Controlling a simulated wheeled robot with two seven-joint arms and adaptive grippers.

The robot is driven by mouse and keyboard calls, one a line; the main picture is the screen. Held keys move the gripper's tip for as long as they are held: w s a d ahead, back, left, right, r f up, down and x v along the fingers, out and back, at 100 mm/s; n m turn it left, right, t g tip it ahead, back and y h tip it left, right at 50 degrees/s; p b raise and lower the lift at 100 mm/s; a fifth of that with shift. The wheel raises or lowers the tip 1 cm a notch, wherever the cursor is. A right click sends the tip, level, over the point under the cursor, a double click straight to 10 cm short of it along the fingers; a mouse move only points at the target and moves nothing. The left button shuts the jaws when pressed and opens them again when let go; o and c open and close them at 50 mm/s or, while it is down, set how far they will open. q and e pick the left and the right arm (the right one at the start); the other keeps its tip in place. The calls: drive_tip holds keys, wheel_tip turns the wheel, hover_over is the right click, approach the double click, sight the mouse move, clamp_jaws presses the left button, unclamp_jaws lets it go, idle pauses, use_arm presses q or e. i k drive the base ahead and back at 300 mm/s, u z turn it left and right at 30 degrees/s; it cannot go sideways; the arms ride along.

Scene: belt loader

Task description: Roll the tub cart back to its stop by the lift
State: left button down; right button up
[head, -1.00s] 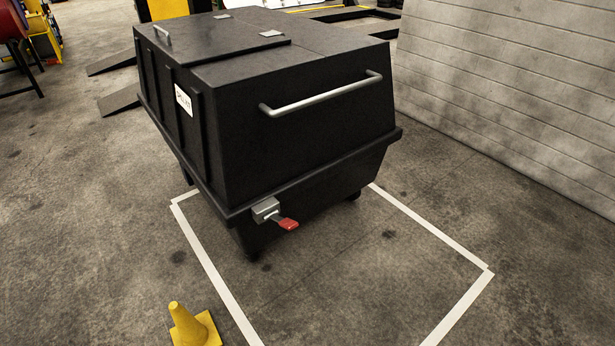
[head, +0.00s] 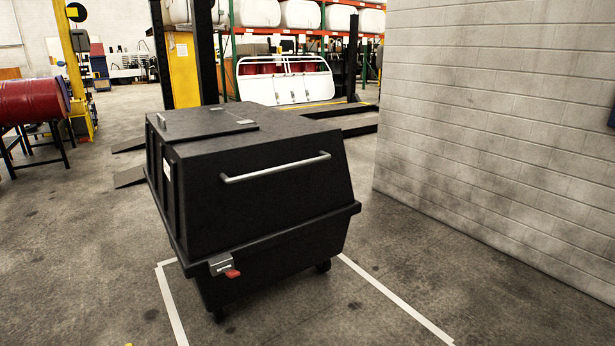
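The black tub cart (head: 262,210) stands on casters on the concrete floor, in the middle of the head view. Its silver push handle (head: 275,168) runs across the near side. A metal latch with a red pedal (head: 232,273) sits low on its near left corner. The lid is shut. The cart stands at the far part of a white floor outline (head: 400,302), partly over it. Behind it is the lift, with a yellow and black post (head: 184,70) and low dark arms (head: 350,110). Neither of my grippers is in view.
A grey block wall (head: 490,130) stands to the right of the cart, with a strip of floor between. Dark ramps (head: 130,177) lie behind left. A red drum on a stand (head: 30,102) is at far left. Floor nearby is clear.

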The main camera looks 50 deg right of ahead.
sight(275, 202)
drive_tip(key=z, duration=0.75)
drive_tip(key=i, duration=0.3)
drive_tip(key=z, duration=0.95)
drive_tip(key=i, duration=1.65)
drive_tip(key=u, duration=0.8)
drive_tip(key=i, duration=0.8)
drive_tip(key=u, duration=0.9)
